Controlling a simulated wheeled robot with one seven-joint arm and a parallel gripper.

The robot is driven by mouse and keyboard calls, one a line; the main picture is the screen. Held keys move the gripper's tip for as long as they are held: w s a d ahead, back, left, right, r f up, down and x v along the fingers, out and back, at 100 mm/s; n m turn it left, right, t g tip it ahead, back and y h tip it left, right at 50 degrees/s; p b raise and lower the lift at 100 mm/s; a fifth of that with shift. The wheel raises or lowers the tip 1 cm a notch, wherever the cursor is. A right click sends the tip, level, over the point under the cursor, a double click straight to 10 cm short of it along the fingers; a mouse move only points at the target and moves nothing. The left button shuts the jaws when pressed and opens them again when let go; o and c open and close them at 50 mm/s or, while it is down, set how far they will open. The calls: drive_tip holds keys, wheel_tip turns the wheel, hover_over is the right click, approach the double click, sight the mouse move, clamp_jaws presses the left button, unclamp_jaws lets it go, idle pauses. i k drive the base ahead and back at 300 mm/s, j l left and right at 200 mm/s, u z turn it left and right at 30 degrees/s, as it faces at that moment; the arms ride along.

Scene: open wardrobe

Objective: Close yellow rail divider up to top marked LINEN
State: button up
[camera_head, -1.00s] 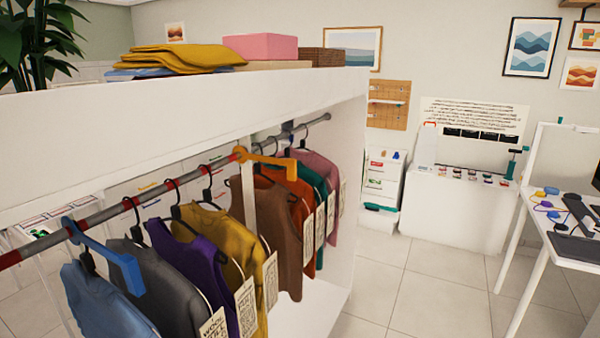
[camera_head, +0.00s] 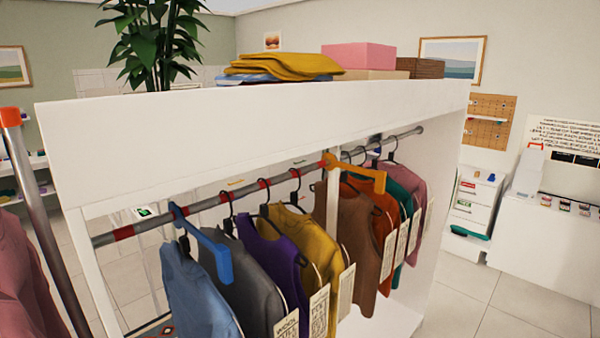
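The yellow rail divider (camera_head: 352,171) hangs on the wardrobe's metal rail (camera_head: 245,193), near the upright panel at the middle. A blue rail divider (camera_head: 207,243) hangs on the same rail at the left, by the light blue top (camera_head: 196,295). Several tops with tags hang between and beyond the dividers. My gripper is not in view.
The white wardrobe top (camera_head: 250,118) carries folded yellow cloth (camera_head: 283,67), a pink box (camera_head: 358,56) and a brown box. A metal post with an orange cap (camera_head: 10,117) and pink clothing (camera_head: 25,270) stand close at the left. Floor is clear at the right.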

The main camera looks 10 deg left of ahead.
sight(380, 175)
drive_tip(key=i+l+u, duration=0.2)
drive_tip(key=i+u, duration=0.2)
drive_tip(key=i+l+u, duration=0.25)
drive_tip(key=u, duration=0.2)
drive_tip(key=i+l+u, duration=0.5)
drive_tip(key=l+u, duration=0.35)
